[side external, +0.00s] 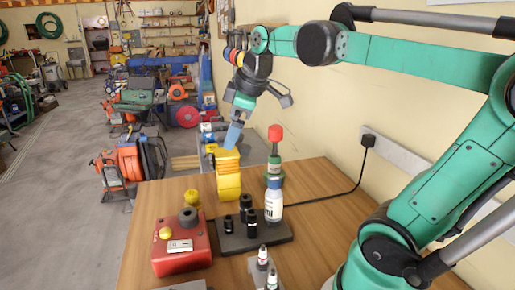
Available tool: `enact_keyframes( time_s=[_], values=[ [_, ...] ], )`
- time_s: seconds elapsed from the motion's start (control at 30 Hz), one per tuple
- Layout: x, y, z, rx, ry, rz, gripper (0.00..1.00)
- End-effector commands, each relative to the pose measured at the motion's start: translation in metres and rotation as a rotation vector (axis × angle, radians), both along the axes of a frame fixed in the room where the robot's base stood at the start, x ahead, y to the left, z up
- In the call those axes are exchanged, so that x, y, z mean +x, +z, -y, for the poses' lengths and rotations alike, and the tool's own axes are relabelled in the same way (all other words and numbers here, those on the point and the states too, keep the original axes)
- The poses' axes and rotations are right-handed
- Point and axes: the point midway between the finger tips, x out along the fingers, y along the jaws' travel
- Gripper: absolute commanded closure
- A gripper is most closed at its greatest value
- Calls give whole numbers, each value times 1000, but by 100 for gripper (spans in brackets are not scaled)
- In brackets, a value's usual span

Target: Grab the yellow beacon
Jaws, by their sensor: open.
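A ribbed yellow body (228,175), which looks like the yellow beacon, stands upright near the far left edge of the wooden table. A smaller yellow piece (192,199) is lower left of it, behind a red box; I cannot tell for certain which one is the beacon. My gripper (258,123) hangs above the table with its fingers spread apart and nothing between them. Its blue-grey finger appears just above the top of the ribbed yellow body; I cannot tell whether they touch. The other, dark finger points to the right.
A red box (182,248) with a yellow button sits front left. A dark tray (240,239) holds black cylinders and a white bottle (274,203) with a blue cap. A green, red-topped bottle (275,160) stands behind. A black cable crosses the table's right side, which is mostly clear.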

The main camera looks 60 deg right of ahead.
Motion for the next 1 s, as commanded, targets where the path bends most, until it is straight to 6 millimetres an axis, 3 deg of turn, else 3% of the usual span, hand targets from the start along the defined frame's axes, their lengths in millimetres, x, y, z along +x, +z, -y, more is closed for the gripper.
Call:
enact_keyframes(
  time_s=[0.03,0.1,0.2,0.33,0.83,1.0],
  values=[
    [-3,-17,-22,42,-50,31,0],
    [-9,-38,-46,115,-146,73,0],
    [-20,-65,-73,214,-261,124,0],
    [-31,-88,-93,310,-358,160,0],
    [-35,-96,-99,349,-404,173,0],
    [-23,-96,-85,320,-480,211,0]
  ],
)
